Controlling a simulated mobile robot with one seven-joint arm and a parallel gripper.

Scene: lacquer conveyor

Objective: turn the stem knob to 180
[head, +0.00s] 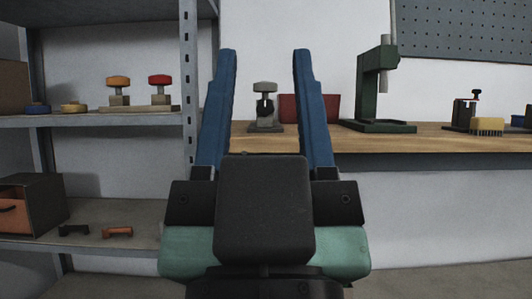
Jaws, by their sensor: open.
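A stem knob with a grey cap (265,87) stands upright on a small grey base on the wooden bench, showing between my fingers. Two similar stem knobs, one with an orange cap (118,81) and one with a red cap (160,79), stand on the upper shelf at left. I cannot tell which one the task means, nor any angle marks. My gripper (264,52) is open and empty, its two blue fingers raised in front of the camera. The fingers frame the grey knob; contact with it does not show.
The wooden bench (340,143) carries a red bin (288,107), a green press (385,80), a small dark clamp-like fixture (464,112) and a yellow brush (486,127). A metal shelf post (189,80) stands left of my gripper. A brown box (38,205) sits on the lower shelf.

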